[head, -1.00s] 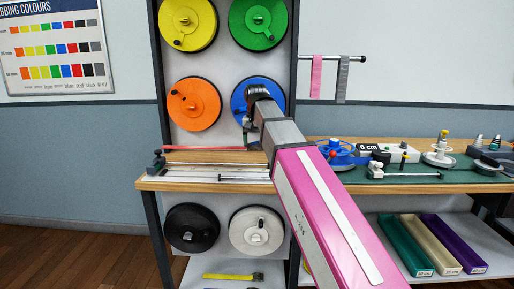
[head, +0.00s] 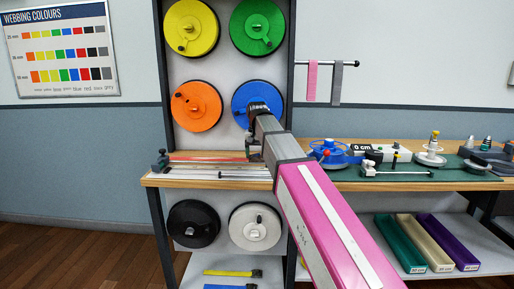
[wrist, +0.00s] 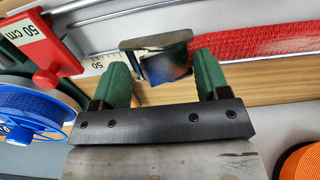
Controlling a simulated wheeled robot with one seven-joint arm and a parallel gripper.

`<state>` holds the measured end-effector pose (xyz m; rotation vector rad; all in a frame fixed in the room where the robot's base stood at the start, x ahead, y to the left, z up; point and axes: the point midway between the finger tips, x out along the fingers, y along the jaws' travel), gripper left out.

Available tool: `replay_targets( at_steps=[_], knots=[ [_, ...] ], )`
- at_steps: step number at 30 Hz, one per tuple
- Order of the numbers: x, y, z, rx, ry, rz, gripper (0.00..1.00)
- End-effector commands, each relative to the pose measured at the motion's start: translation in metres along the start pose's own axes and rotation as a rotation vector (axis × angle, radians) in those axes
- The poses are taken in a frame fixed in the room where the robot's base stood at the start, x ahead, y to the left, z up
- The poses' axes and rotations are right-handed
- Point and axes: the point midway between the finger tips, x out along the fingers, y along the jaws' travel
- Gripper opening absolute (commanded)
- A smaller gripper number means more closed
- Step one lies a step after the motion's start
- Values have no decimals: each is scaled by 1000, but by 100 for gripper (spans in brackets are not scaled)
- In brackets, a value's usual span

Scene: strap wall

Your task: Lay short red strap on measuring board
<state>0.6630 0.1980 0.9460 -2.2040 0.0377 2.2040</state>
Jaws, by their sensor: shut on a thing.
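The red strap (head: 208,159) stretches left from my gripper (head: 254,150) along the measuring board (head: 215,174) in the head view. In the wrist view the woven red strap (wrist: 270,41) runs right from a shiny metal end piece (wrist: 160,60). This piece sits between the green fingers of my gripper (wrist: 160,82), which is shut on it. The board's scale and rails (wrist: 100,62) show beyond the fingers, with a red 50 cm stop (wrist: 43,49) at left. I cannot tell whether the strap touches the board.
A blue reel (wrist: 32,112) is close to the left of my gripper in the wrist view. An orange reel (wrist: 300,162) shows at lower right. A small dark clamp (head: 161,160) stands at the board's left end. Coloured reels hang on the panel behind the bench (head: 235,185).

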Motion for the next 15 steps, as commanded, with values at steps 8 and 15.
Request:
replay_targets(
  at_steps=[8,15],
  knots=[
    [29,0,1,0,-1,0,41],
    [48,0,0,0,0,0,41]
  ],
)
